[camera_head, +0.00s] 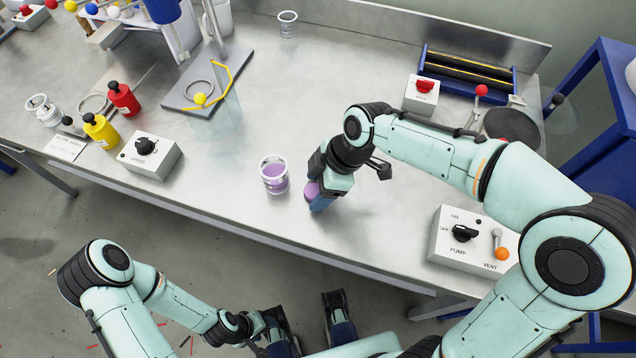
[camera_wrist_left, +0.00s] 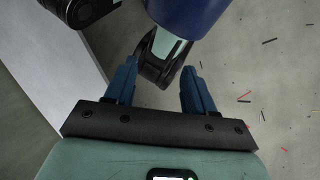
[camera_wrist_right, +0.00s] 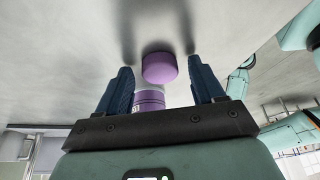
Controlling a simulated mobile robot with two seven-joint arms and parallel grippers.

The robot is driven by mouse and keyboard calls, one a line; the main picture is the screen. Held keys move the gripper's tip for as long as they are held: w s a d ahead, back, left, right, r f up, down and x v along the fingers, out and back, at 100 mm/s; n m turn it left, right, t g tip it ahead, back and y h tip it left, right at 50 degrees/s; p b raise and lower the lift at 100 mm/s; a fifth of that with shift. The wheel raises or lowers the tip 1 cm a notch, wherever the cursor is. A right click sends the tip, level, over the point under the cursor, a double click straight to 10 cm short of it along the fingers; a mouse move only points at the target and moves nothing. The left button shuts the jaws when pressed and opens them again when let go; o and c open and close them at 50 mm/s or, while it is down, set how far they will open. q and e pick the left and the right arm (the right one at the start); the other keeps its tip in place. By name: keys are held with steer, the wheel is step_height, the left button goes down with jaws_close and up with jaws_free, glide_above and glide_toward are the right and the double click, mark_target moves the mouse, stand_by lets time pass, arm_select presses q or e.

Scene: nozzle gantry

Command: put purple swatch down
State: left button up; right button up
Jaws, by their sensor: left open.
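The purple swatch (camera_head: 311,190) is a small round disc on the grey bench top, near the front edge. My right gripper (camera_head: 318,203) is low over it. In the right wrist view the swatch (camera_wrist_right: 159,68) shows between the fingertips with a gap on each side, so this gripper is open and not touching its sides. A clear cup with purple contents (camera_head: 274,176) stands just left of the swatch. My left gripper (camera_head: 306,312) is open and empty in front of the bench, above the floor, as the left wrist view (camera_wrist_left: 160,85) also shows.
A white switch box (camera_head: 150,155), yellow bottle (camera_head: 100,130) and red bottle (camera_head: 123,98) stand left. The pump and vent box (camera_head: 468,250) is at right. A grey plate (camera_head: 208,88) with a yellow ball is behind. The bench middle is clear.

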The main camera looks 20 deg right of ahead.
steer(key=shift+r, duration=0.1)
steer(key=p+v, duration=0.2)
steer(key=v, duration=1)
